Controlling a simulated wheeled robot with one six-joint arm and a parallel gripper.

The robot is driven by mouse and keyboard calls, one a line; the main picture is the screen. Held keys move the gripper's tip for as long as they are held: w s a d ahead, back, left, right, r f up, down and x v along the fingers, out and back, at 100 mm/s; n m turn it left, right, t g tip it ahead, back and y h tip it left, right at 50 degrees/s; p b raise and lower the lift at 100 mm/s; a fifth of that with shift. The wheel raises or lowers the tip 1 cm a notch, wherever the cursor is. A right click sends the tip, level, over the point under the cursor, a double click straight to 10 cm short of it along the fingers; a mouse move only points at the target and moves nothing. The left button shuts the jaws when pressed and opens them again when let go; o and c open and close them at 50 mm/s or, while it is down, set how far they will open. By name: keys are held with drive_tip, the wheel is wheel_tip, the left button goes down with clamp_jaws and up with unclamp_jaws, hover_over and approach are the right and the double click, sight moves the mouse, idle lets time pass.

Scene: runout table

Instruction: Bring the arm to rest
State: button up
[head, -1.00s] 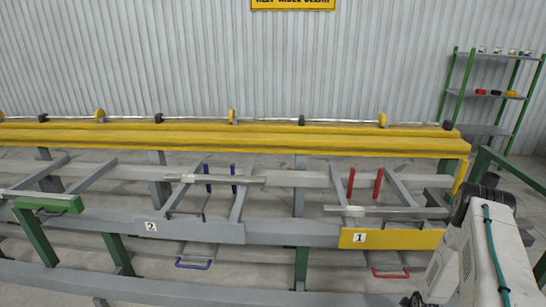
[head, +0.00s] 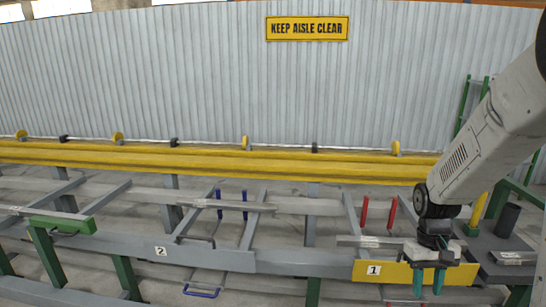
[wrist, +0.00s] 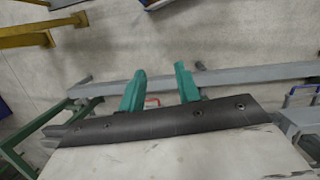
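My gripper (head: 429,282) hangs fingers-down at the lower right of the head view, in front of the yellow plate marked 1 (head: 397,272). Its two teal fingers stand apart with nothing between them. My arm reaches down to it from the upper right. In the wrist view the gripper (wrist: 160,74) also shows its fingers spread and empty, with a grey beam and floor beyond them.
The runout table has a long yellow beam (head: 210,160) at the back and a grey front rail (head: 225,258) with a plate marked 2. Bars lie on its arms near red posts (head: 364,212) and blue posts (head: 244,205). A dark side table (head: 500,248) stands right.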

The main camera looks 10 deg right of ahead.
drive_tip(key=s+a+r+n+t, duration=0.1)
drive_tip(key=s+a+r+t, duration=0.3)
drive_tip(key=s+a+r, duration=1.1)
wheel_tip(320, 180, up, 3)
drive_tip(key=shift+s+r+n, duration=0.1)
drive_tip(key=shift+s+n, duration=0.3)
drive_tip(key=shift+s, duration=0.25)
